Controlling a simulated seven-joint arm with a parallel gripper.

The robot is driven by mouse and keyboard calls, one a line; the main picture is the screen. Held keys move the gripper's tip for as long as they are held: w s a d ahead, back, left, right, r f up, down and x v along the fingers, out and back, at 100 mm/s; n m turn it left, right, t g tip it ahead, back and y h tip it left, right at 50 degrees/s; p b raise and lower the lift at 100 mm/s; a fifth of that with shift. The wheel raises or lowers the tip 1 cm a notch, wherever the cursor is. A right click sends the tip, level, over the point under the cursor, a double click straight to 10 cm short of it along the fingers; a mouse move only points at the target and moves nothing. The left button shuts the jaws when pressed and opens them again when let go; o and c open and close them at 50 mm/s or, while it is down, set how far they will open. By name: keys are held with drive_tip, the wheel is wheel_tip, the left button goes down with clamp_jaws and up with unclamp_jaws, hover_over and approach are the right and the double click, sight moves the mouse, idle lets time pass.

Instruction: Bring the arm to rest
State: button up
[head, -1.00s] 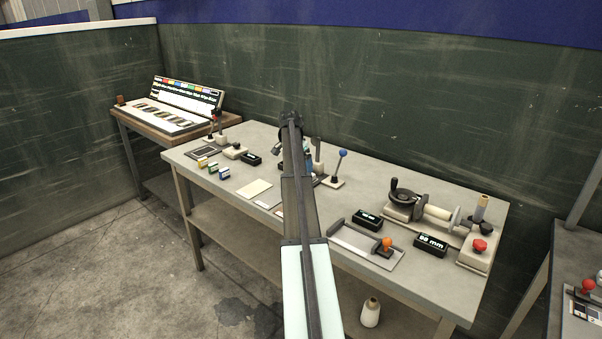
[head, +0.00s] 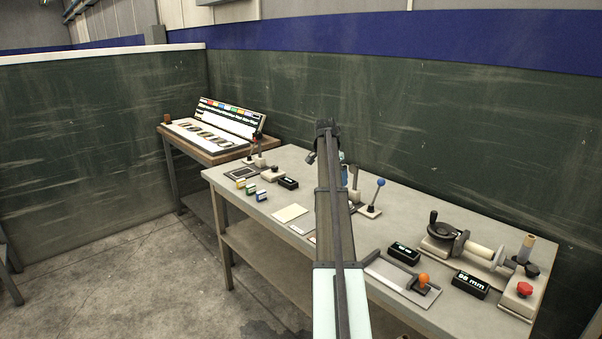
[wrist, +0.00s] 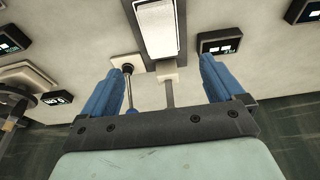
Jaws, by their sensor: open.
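My arm reaches out over the grey workbench (head: 420,225) in the head view, and its end hides part of the bench behind it. My gripper (wrist: 160,75) shows in the wrist view with its two blue fingers wide apart. Nothing is held between them. Below the open fingers are a white block-like device (wrist: 158,28) and a small lever (wrist: 128,80) on a pale base. In the head view the fingers are mostly hidden behind my arm.
A blue-knobbed lever (head: 379,183) stands right of my arm. A crank device (head: 450,240), a red knob (head: 524,289) and an orange-knobbed fixture (head: 423,280) lie further right. Small coloured blocks (head: 250,189) sit left. A side table (head: 215,150) carries a sample panel. A green partition (head: 480,130) stands behind.

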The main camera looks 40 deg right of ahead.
drive_tip(key=w+a+f+g, duration=0.1)
drive_tip(key=a+f, duration=0.5)
drive_tip(key=a, duration=0.5)
drive_tip(key=w+a+f, duration=0.1)
drive_tip(key=a+f, duration=0.6)
drive_tip(key=a, duration=0.3)
drive_tip(key=s+a+f+n+g+y, duration=0.1)
drive_tip(key=s+a+f+n, duration=0.25)
drive_tip(key=a+f, duration=0.9)
drive_tip(key=s+a+f+n+g+y, duration=0.1)
drive_tip(key=s+a+f+n, duration=0.25)
drive_tip(key=a+f, duration=0.85)
drive_tip(key=s+a+f+n+g, duration=0.1)
drive_tip(key=s+a+f+n, duration=0.2)
drive_tip(key=s+a+f, duration=0.4)
drive_tip(key=s+a+f+n, duration=0.2)
drive_tip(key=s+a+f, duration=0.3)
drive_tip(key=s+f, duration=0.35)
drive_tip(key=s+a+f+n+g, duration=0.1)
drive_tip(key=s+a+f+n, duration=0.2)
drive_tip(key=s, duration=0.8)
drive_tip(key=s+a+f+n+g+y, duration=0.1)
drive_tip(key=s+a+f+n, duration=0.2)
drive_tip(key=s+a, duration=0.3)
drive_tip(key=s+f, duration=0.1)
drive_tip(key=s, duration=0.4)
drive_tip(key=shift+s+a+f+g, duration=0.25)
drive_tip(key=shift+a+f+g, duration=0.1)
drive_tip(key=shift+a+g, duration=0.05)
